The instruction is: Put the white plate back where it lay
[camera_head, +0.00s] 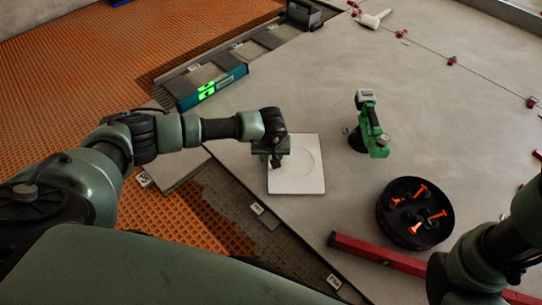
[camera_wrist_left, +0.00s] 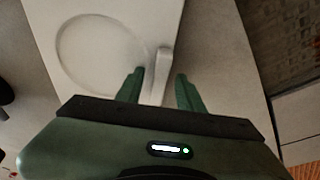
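The white plate (camera_head: 308,178) is square with a shallow round recess, and it appears to lie flat on the large grey tile surface. In the left wrist view, the plate (camera_wrist_left: 85,20) fills the upper left, with a raised white grip (camera_wrist_left: 162,66) near its edge. My left gripper (camera_head: 277,162) is over the plate's left part. In the left wrist view its two green fingers (camera_wrist_left: 160,78) are spread on either side of the raised grip, with a gap showing. My right arm shows at the lower right, but its gripper is out of view.
A green power tool (camera_head: 373,130) stands right of the plate. A round black tray (camera_head: 386,222) with orange-handled pieces and a red bar (camera_head: 375,250) lie nearer the right arm. A teal spirit level (camera_head: 215,88) lies at upper left, by the orange matting (camera_head: 90,60).

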